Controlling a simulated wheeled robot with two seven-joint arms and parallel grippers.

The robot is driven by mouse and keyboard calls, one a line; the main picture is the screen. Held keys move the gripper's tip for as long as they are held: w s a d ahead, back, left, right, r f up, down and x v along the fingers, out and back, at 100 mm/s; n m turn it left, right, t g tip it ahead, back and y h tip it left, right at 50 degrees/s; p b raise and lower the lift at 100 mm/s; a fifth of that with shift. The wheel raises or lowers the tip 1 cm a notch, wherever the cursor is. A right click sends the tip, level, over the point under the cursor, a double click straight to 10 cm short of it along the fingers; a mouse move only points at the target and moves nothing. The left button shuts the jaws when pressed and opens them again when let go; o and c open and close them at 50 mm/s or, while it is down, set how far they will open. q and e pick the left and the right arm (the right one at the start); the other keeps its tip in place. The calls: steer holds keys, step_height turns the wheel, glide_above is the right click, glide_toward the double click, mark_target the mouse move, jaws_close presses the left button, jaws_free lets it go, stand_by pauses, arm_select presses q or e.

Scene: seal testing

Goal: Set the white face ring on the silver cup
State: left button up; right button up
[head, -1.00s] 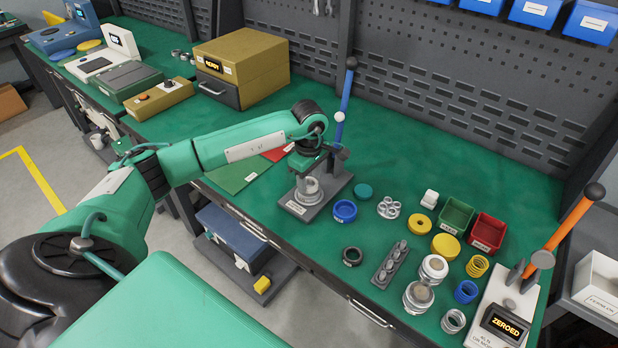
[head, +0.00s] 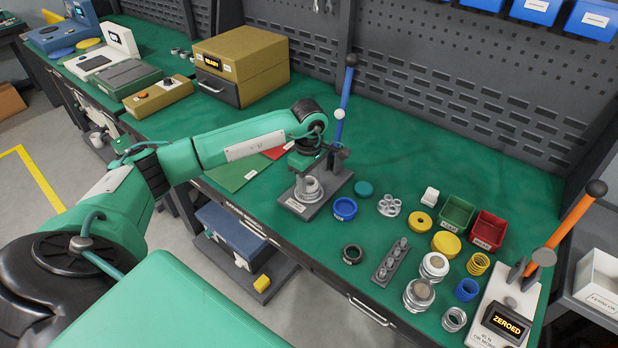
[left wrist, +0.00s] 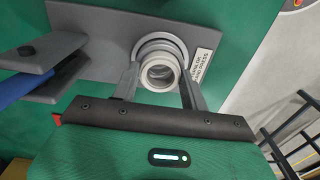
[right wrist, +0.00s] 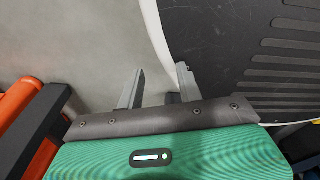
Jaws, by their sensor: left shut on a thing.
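The white face ring (left wrist: 161,72) sits between the fingers of my left gripper (left wrist: 160,78), which is shut on it. The silver cup (left wrist: 160,40) shows as a wider round rim behind the ring, on the grey base of the hand press. The ring lines up closely with the cup; I cannot tell whether they touch. In the head view my left gripper (head: 308,172) points down over the press base, and its fingers partly hide the cup and ring. My right gripper (right wrist: 160,72) is open and empty in the right wrist view, over grey floor.
The press base (head: 336,190) carries a blue lever (head: 346,90) close behind my left gripper. A blue ring (head: 344,208), a teal disc (head: 364,188) and several parts lie to the right. The gauge with an orange lever (head: 565,230) stands far right.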

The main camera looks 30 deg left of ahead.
arm_select(q)
steer(key=shift+f, duration=0.15)
steer(key=o, duration=0.8)
steer(key=shift+o, duration=0.2)
steer(key=shift+r, duration=0.2)
steer(key=shift+r+p, duration=1.6)
steer(key=shift+r, duration=1.75)
arm_select(e)
step_height(320, 180, up, 3)
steer(key=shift+a, duration=0.15)
